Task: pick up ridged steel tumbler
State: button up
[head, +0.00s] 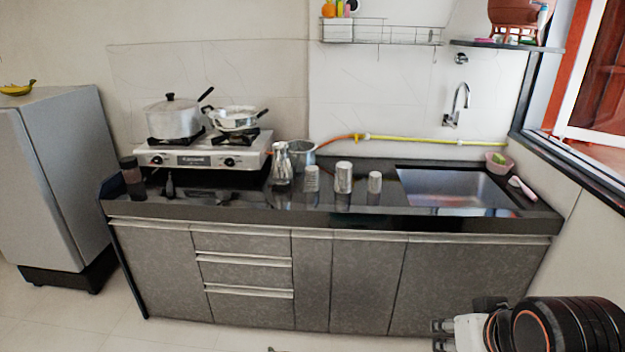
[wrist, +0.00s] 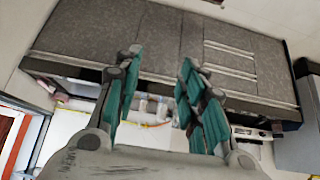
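Several small steel vessels stand upright on the black counter (head: 235,200) in the head view. The left one of three tumblers shows faint horizontal bands and looks like the ridged steel tumbler (head: 311,179). A taller steel tumbler (head: 343,177) and a smaller one (head: 375,182) stand to its right. My gripper (head: 438,336) is low at the bottom right, in front of the cabinets and well away from the tumblers. In the wrist view my gripper (wrist: 160,65) has its two fingers wide apart with nothing between them. Small vessels show blurred beyond the fingers; I cannot tell which is which.
A steel jug (head: 281,163) and a steel pot (head: 301,155) stand close left of the tumblers. A stove (head: 200,159) with pots is farther left. The sink (head: 452,186) is to the right. Open floor lies before the cabinets (head: 365,280).

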aim_at(311, 182)
jog(key=i+j+z, duration=0.35)
jog(key=i+j, duration=0.2)
jog(key=i+j+z, duration=0.2)
jog(key=j, duration=0.2)
jog(key=i+j+z, duration=0.15)
jog(key=j, duration=0.25)
jog(key=i+j+z, duration=0.35)
jog(key=i+j, duration=0.15)
jog(key=j, duration=0.4)
